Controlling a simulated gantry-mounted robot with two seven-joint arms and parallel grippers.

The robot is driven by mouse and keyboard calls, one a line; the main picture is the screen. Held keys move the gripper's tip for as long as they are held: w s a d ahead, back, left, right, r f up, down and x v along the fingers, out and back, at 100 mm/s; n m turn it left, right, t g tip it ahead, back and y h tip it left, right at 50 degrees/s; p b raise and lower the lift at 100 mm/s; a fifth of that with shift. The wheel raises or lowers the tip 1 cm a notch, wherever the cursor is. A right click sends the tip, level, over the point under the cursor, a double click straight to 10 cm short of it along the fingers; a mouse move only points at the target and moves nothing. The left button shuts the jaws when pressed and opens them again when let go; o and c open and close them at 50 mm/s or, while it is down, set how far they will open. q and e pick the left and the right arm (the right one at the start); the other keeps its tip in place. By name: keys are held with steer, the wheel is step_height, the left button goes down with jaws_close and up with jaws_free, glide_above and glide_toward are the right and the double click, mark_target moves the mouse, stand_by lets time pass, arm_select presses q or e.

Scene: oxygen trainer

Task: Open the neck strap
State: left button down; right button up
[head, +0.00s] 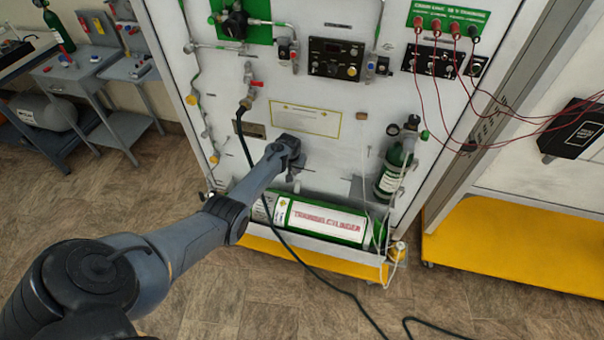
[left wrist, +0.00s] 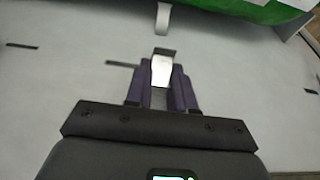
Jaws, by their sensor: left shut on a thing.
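My left arm reaches in from the left, and my left gripper (head: 290,165) is close against the white trainer panel, its fingertips hidden in the head view. In the left wrist view the dark fingers of my gripper (left wrist: 162,88) are shut on a small pale tab (left wrist: 161,70), which I take to be part of the neck strap. A second pale piece (left wrist: 163,18) stands beyond it, near the green edge of a cylinder. The large green and white training cylinder (head: 325,222) lies in the panel's bottom tray, below my gripper. I do not see my right gripper.
A small green cylinder (head: 392,178) stands upright at the panel's right. A black hose (head: 245,150) hangs from a red-handled valve and passes near my arm. Red leads (head: 440,95) hang at upper right. A yellow base (head: 500,240) and grey side tables (head: 95,68) stand apart.

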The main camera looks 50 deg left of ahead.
arm_select(q)
steer(key=shift+w, duration=0.1)
stand_by(0.3)
steer(key=c, duration=1)
jaws_free()
steer(key=shift+a, duration=0.1)
steer(key=shift+o, duration=0.2)
steer(key=shift+r+p, duration=0.4)
steer(key=shift+r, duration=0.05)
steer(key=p+v, duration=0.4)
steer(key=v, duration=0.6)
steer(key=shift+f, duration=0.1)
